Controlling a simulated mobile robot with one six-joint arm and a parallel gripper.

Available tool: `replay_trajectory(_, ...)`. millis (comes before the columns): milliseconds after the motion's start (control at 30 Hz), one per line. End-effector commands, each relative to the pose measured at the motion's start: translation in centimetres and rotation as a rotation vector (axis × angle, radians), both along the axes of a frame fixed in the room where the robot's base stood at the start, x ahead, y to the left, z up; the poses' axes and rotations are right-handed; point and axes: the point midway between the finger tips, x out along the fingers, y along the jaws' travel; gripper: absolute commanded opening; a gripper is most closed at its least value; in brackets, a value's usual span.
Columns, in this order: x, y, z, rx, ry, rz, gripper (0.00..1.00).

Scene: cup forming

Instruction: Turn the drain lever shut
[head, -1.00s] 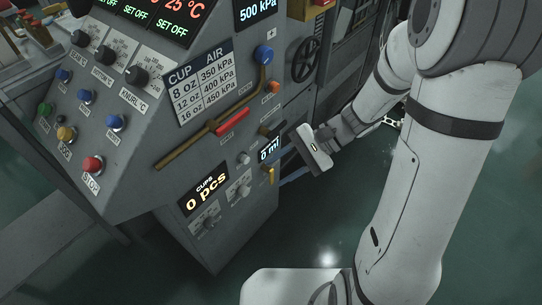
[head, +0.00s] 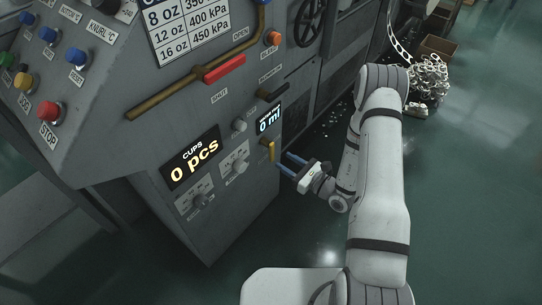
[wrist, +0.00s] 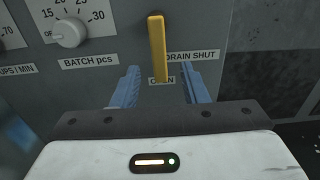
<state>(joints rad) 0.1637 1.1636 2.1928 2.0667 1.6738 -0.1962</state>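The drain lever (head: 270,149) is a short yellow bar on the lower front of the grey machine. In the wrist view the lever (wrist: 156,45) hangs upright, with its lower end at the "OPEN" label. The "DRAIN SHUT" label (wrist: 192,55) is just right of it. My gripper (head: 283,161) is open, its blue fingers pointing at the panel just right of the lever in the head view. In the wrist view the gripper (wrist: 160,69) has one finger each side of the lever's lower end. The fingers look empty and apart from the lever.
A batch knob (wrist: 70,28) sits left of the lever. A "0 ml" display (head: 268,120) and a black handle (head: 272,92) are above it. A pile of white scrap (head: 428,82) lies at the back right. The floor right of my arm is clear.

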Motion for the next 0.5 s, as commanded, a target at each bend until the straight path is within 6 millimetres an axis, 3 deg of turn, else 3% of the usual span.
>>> replay_trajectory(300,3.0,4.1,0.0,0.000,-0.004,0.007,0.40)
replay_trajectory(500,4.1,5.4,0.1,0.000,-0.001,0.006,0.40)
